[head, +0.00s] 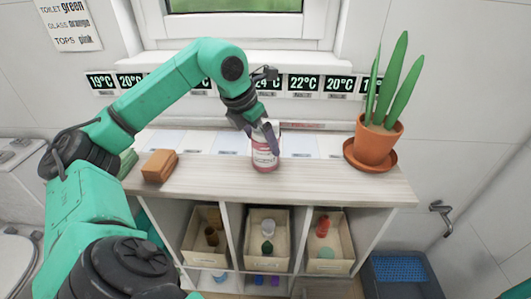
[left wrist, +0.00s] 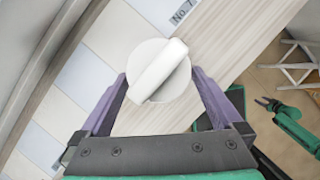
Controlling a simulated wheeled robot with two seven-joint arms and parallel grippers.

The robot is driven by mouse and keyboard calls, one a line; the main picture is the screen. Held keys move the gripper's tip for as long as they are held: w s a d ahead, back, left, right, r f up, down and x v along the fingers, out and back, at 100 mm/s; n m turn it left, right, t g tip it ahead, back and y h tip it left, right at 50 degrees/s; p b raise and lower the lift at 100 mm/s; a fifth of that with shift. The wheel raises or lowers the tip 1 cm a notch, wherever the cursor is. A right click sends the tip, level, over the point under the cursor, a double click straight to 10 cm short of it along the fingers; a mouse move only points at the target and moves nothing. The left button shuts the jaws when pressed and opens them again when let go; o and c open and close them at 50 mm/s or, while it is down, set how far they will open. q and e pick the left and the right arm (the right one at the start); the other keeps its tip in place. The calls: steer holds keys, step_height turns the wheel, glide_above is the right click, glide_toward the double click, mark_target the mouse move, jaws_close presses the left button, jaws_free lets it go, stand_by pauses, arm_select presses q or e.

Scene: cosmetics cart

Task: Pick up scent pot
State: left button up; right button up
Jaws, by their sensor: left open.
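The scent pot (head: 265,160) looks like a jar with a pink-and-white label, upright on the wooden counter. In the left wrist view, a round white lid with a raised bar (left wrist: 160,70) shows from above. My left gripper (head: 266,127) is at the jar's top, and its purple fingers (left wrist: 160,80) are open, one on each side of the lid. I cannot tell whether they touch it. My right gripper seems to be the small black one (left wrist: 268,103) at the right of the left wrist view, far from the jar; its jaws are too small to read.
A potted plant (head: 377,140) stands on the counter's right, a brown block (head: 160,165) on its left. Temperature displays (head: 305,83) line the wall behind. Below are open bins (head: 283,222) with small items. A blue-topped crate (head: 403,268) stands at lower right.

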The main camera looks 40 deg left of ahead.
arm_select(q)
steer(key=x, duration=0.3)
steer(key=shift+w+f, duration=0.25)
steer(key=shift+r, duration=0.1)
jaws_close()
steer(key=shift+r, duration=0.1)
